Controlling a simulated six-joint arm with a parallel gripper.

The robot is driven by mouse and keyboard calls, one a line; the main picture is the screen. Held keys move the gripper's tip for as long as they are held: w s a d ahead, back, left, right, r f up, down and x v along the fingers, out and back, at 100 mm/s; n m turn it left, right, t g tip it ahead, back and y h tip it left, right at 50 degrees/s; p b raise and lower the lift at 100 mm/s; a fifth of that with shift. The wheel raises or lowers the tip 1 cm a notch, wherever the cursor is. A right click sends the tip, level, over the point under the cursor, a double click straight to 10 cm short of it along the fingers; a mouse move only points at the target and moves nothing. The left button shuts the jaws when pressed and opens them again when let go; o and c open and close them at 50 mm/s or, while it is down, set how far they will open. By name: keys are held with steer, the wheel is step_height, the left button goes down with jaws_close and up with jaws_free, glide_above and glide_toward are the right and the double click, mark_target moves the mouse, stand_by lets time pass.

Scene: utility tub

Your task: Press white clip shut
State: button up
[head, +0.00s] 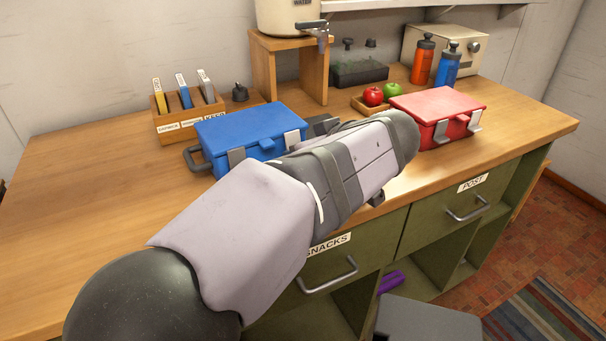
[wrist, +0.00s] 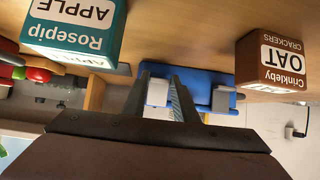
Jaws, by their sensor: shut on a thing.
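The left clip (head: 236,157) and right clip (head: 292,139) both show in the head view. In the wrist view, which is upside down, the blue box (wrist: 205,80) lies beyond my fingers. My gripper (wrist: 160,78) has a white clip (wrist: 157,93) between its fingers and is shut on it; the other clip (wrist: 222,100) is apart to the right. My arm hides the fingertips in the head view. How far the held clip is closed, I cannot tell.
A red box (head: 437,107) stands to the right, with apples (head: 383,93) behind it. A file rack (head: 188,114) is behind left. A teal Rosepip box (wrist: 75,30) and a brown crackers box (wrist: 271,62) show in the wrist view. The bench's left side is clear.

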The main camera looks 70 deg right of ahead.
steer(key=f+b, duration=0.1)
steer(key=b, duration=0.2)
steer(key=shift+t+h, duration=0.3)
steer(key=shift+h, duration=0.1)
steer(key=shift+w+d+r+t+b, duration=0.1)
steer(key=shift+r+t+b, duration=0.2)
steer(key=shift+b, duration=0.25)
steer(key=o, duration=1.1)
steer(key=shift+c, duration=0.2)
step_height(320, 180, up, 10)
steer(key=p, duration=0.2)
